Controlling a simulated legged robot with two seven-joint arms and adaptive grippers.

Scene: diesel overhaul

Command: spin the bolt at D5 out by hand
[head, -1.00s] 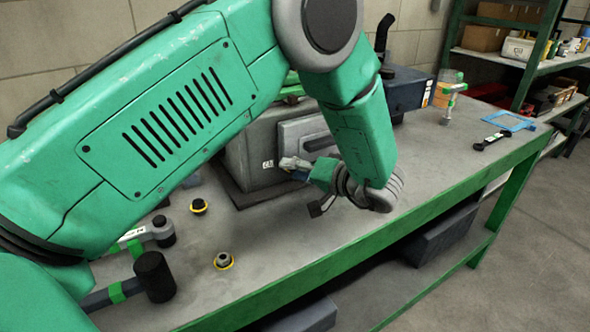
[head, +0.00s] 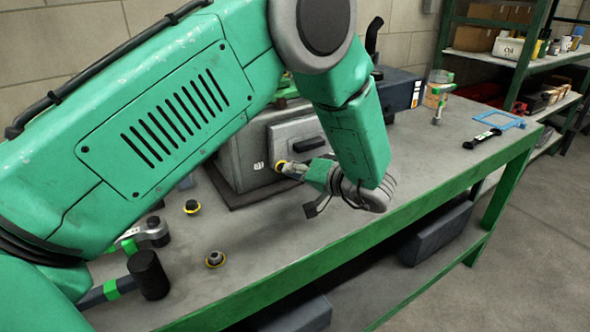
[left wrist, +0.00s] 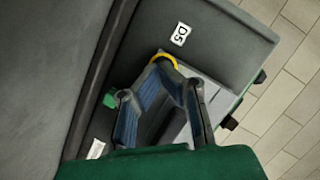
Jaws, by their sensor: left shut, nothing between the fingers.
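The D5 label (left wrist: 180,34) is on the grey housing face in the left wrist view. Just below it is a yellow ring (left wrist: 164,58), which marks the bolt there. The ring also shows in the head view (head: 281,167) on the front of the grey housing (head: 240,165). The bolt's head is hidden behind my fingertips. My left gripper (head: 291,170) is shut with nothing between its fingers. Its tips are right at the ring, and I cannot tell whether they touch the bolt. My right gripper is not in view.
A black-headed mallet (head: 149,275) and a ratchet-like tool (head: 150,232) lie at left. A blue frame (head: 500,121) lies at far right.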

